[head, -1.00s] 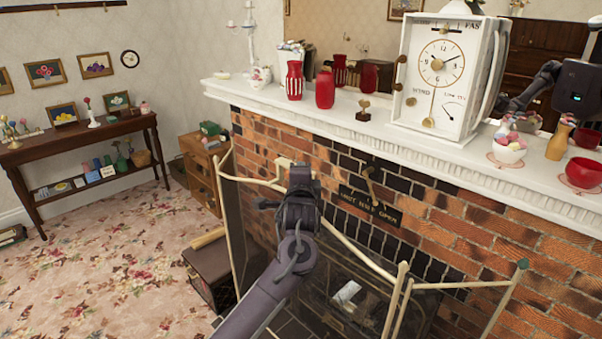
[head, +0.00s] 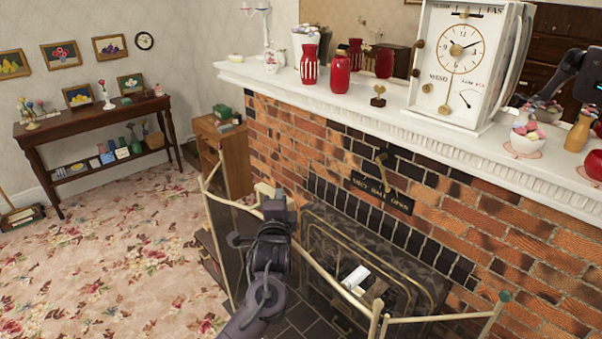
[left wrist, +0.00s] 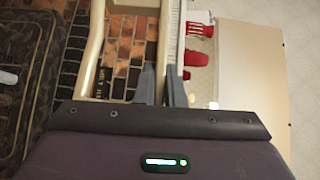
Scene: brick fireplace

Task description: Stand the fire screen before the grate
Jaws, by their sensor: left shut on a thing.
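The fire screen (head: 331,280) is a folding screen with a cream frame and dark see-through panels. It stands across the front of the fireplace with its side panels angled. Whether its feet touch the floor is hidden. My left gripper (head: 270,200) is shut on its top frame at the left of the middle panel. In the left wrist view the cream frame (left wrist: 91,48) rises beside the fingers (left wrist: 161,85). The grate (head: 378,290), with white paper on it, shows behind the screen under a dark patterned hood (head: 375,243). My right gripper is not clearly in view.
The white mantel (head: 385,118) overhangs the brick wall, carrying red vases (head: 340,75), a large white clock (head: 462,60) and bowls. A wooden cabinet (head: 228,160) stands left of the fireplace. Flowered carpet (head: 130,270) lies clear at left.

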